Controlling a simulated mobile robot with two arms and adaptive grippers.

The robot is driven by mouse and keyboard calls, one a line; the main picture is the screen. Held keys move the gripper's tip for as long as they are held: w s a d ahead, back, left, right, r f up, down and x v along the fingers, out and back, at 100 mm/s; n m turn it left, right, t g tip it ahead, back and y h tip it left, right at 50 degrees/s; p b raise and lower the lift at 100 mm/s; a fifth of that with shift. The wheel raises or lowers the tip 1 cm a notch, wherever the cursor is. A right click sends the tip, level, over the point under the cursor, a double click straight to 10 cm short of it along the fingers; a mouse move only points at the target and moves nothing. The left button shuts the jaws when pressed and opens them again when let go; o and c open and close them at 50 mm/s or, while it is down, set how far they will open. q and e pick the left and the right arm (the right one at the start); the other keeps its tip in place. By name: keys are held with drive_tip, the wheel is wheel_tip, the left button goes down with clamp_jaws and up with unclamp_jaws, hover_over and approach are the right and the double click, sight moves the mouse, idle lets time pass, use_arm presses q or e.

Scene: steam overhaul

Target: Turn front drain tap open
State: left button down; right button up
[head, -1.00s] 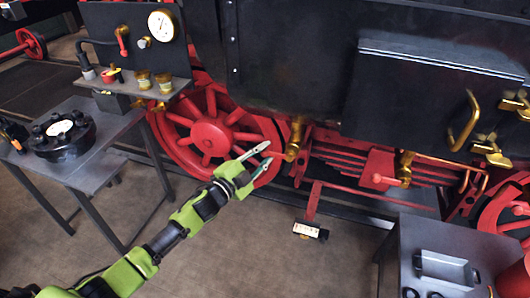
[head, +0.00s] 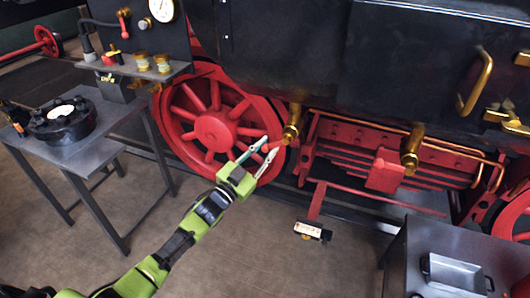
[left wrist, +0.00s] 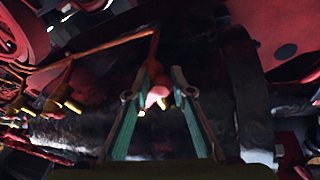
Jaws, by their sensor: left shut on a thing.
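A brass drain tap (head: 291,122) hangs under the black engine body, right of the red spoked wheel. The lever's joint with the tap is hard to see in the dark. A second brass tap (head: 412,150) hangs farther right. My right gripper is not in view.
A grey table (head: 95,150) with a black round part (head: 62,128) stands at the left. A grey cabinet (head: 400,262) with a metal tray (head: 455,272) stands at lower right. Floor is clear between.

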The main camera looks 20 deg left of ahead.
use_arm(q)
drive_tip(key=n, duration=0.1)
drive_tip(key=n+t+b, duration=0.1)
drive_tip(key=shift+w+d+f+n+y, duration=0.1)
drive_tip(key=shift+d+f+n+y, duration=0.1)
drive_tip(key=shift+d+n+y, duration=0.15)
drive_tip(key=shift+d+f+n+t+y+b, duration=0.3)
drive_tip(key=shift+d+n+y+b, duration=0.5)
drive_tip(key=shift+n, duration=1.1)
drive_tip(key=shift+d+f+n+t+y+b, duration=0.25)
drive_tip(key=shift+d+n+y+b, duration=0.5)
drive_tip(key=shift+n, duration=1.2)
drive_tip(key=shift+d+f+n+t+y+b, duration=0.2)
drive_tip(key=shift+d+n+t+y+b, duration=0.25)
drive_tip(key=shift+d+n+y, duration=1)
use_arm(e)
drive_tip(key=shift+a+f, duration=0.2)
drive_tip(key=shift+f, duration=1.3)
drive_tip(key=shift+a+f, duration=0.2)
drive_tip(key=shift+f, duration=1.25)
use_arm(q)
drive_tip(key=shift+a+n+h, duration=0.45)
drive_tip(key=shift+a+n, duration=0.05)
drive_tip(key=shift+n, duration=0.15)
drive_tip(key=c, duration=1.8)
unclamp_jaws()
drive_tip(key=shift+f, duration=0.3)
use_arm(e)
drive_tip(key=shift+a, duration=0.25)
